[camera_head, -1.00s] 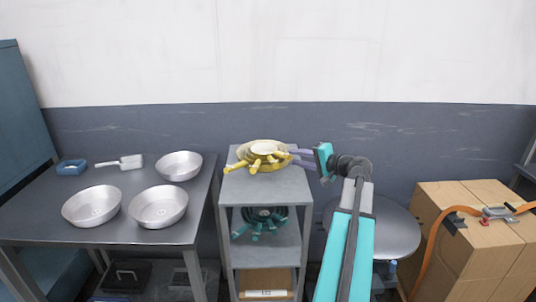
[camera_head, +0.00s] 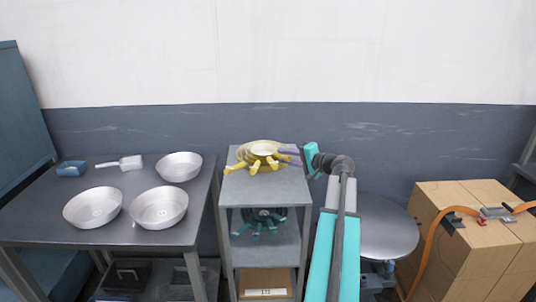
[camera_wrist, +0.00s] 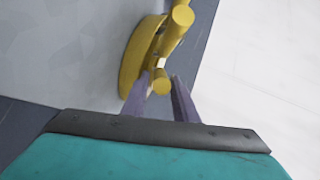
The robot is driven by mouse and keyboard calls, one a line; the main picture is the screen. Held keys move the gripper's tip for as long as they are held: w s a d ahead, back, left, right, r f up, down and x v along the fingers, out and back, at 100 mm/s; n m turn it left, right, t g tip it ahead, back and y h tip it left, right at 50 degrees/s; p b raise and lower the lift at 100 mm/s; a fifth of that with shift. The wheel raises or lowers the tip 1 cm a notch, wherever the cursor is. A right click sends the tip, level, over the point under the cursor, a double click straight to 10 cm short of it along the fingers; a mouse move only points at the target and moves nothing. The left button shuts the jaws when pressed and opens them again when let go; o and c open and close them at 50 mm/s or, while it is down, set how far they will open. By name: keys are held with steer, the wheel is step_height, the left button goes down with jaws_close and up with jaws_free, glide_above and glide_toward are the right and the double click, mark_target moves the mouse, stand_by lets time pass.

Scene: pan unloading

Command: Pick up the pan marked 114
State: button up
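Three round silver pans stand on the dark table at left: a front-left pan (camera_head: 93,207), a front-middle pan (camera_head: 159,207) and a back pan (camera_head: 180,167). Small marks show in the front two, too small to read. My gripper (camera_head: 284,156) is well to their right, at a yellow spoked item (camera_head: 258,158) on the grey shelf top. In the wrist view, my purple fingers (camera_wrist: 162,82) stand apart, one on each side of a yellow rounded end (camera_wrist: 162,76). I cannot tell whether they touch it. No silver pan shows in the wrist view.
A blue sponge-like block (camera_head: 71,168) and a scoop (camera_head: 121,162) lie behind the pans. A green spoked item (camera_head: 264,222) sits on the middle shelf, above a cardboard box (camera_head: 266,284). Cartons (camera_head: 470,235) with an orange strap stand at right.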

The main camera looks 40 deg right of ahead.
steer(key=shift+x, duration=0.8)
jaws_close()
